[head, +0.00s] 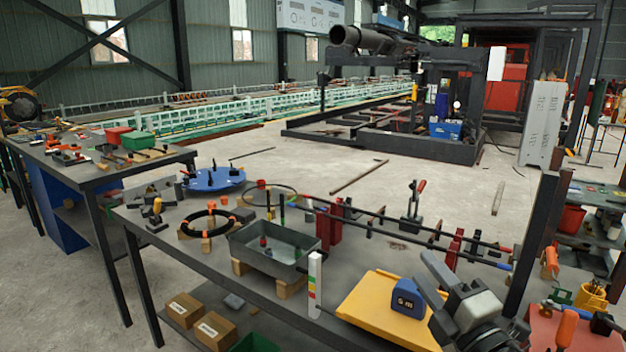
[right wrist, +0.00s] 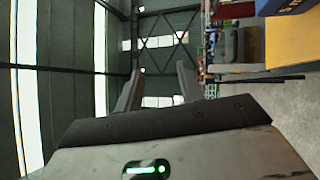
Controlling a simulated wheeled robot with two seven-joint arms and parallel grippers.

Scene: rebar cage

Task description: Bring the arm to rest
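My right gripper (head: 436,290) is at the lower right of the head view, over the near right part of the workbench (head: 375,245). It is beside the blue box (head: 408,298) on the yellow tray (head: 378,312); I cannot tell whether they touch. In the right wrist view the two dark fingers of the gripper (right wrist: 158,88) stand apart with nothing between them, so it is open and empty. That view looks toward the wall and windows, with the yellow tray (right wrist: 293,45) at its upper right. My left gripper is in neither view.
A dark post (head: 532,240) stands at right. Open floor lies behind the bench.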

